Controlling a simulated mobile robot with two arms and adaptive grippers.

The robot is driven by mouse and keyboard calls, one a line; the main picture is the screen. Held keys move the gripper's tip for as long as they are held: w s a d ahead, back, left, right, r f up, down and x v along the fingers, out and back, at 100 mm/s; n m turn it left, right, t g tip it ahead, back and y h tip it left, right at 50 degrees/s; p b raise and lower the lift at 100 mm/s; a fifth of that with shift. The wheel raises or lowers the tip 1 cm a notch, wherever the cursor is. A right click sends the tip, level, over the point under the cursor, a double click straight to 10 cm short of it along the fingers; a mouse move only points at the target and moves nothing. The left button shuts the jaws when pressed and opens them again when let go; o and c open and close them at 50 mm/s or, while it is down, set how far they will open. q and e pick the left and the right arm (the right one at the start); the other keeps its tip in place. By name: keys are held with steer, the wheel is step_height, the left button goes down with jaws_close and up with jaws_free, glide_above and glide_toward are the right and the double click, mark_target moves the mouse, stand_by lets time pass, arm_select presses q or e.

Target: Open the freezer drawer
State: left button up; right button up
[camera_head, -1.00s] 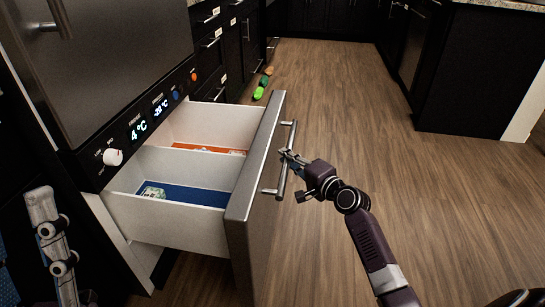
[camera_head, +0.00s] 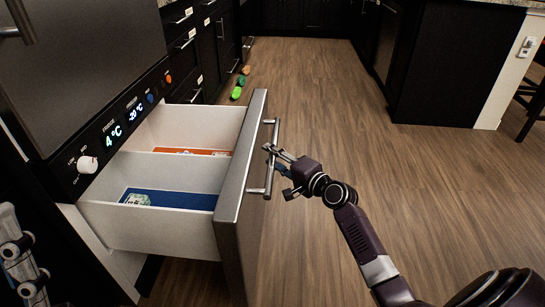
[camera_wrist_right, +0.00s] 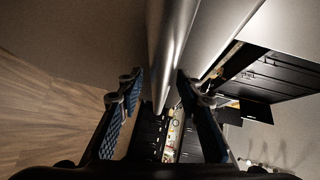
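The freezer drawer (camera_head: 150,232) stands pulled well out of the cabinet in the head view. Its inside shows two white-walled compartments. The steel drawer front (camera_head: 233,205) faces right and carries a bar handle (camera_head: 275,133). My right gripper (camera_head: 270,149) is at the middle of this handle. Exact finger contact is hard to see.
The drawer holds an orange package (camera_head: 190,151) and a blue-bottomed section with a small packet (camera_head: 138,200). A control panel with a white knob (camera_head: 87,165) is above. Small green objects (camera_head: 237,93) lie on the floor beyond. Wood floor right of the drawer is clear.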

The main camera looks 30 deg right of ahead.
steer(key=v, duration=1.2)
steer(key=shift+d, duration=0.1)
stand_by(0.4)
